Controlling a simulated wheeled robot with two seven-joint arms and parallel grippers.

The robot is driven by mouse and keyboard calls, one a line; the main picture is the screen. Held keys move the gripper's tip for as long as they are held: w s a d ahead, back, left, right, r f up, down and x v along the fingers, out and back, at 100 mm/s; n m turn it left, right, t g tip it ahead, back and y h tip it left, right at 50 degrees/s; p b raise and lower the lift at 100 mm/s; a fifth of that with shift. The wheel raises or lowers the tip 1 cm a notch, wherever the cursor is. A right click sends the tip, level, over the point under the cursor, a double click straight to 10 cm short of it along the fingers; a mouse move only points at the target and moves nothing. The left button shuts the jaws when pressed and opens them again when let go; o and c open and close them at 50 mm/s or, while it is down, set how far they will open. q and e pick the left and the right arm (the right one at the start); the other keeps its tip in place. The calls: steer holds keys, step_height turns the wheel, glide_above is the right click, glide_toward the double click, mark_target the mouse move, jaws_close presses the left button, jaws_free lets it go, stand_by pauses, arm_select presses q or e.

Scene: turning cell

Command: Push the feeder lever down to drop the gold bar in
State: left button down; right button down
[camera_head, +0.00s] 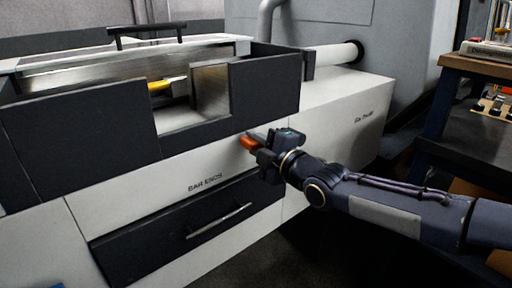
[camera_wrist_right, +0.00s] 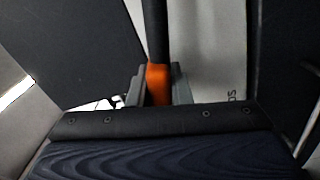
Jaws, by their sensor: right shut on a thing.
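The feeder lever shows as an orange grip (camera_head: 246,142) at the front of the dark feeder housing (camera_head: 225,118). In the right wrist view the orange grip (camera_wrist_right: 157,82) sits at the end of a dark rod (camera_wrist_right: 155,30). My right gripper (camera_head: 256,147) is shut on the orange grip, with one finger on each side of it in the wrist view (camera_wrist_right: 157,92). A short gold bar (camera_head: 160,85) lies inside the open part of the feeder, with pale metal beside it. My left gripper is not in view.
A drawer with a bar handle (camera_head: 218,220) is below the feeder. A white tube (camera_head: 335,53) runs from the feeder into the grey machine. A dark shelf unit (camera_head: 465,120) stands at the right. A lid handle (camera_head: 147,30) rises at the back.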

step_height(320, 180, down, 6)
steer(key=n+b, duration=0.2)
steer(key=b, duration=0.2)
steer(key=n+b, duration=0.2)
steer(key=b, duration=0.2)
steer(key=shift+s+a+f, duration=0.1)
steer(key=shift+a+f, duration=0.05)
steer(key=shift+f+n+b, duration=0.75)
steer(key=shift+n+b, duration=0.15)
steer(key=shift+b, duration=0.3)
steer(key=c, duration=1.3)
jaws_free()
steer(key=shift+f, duration=0.1)
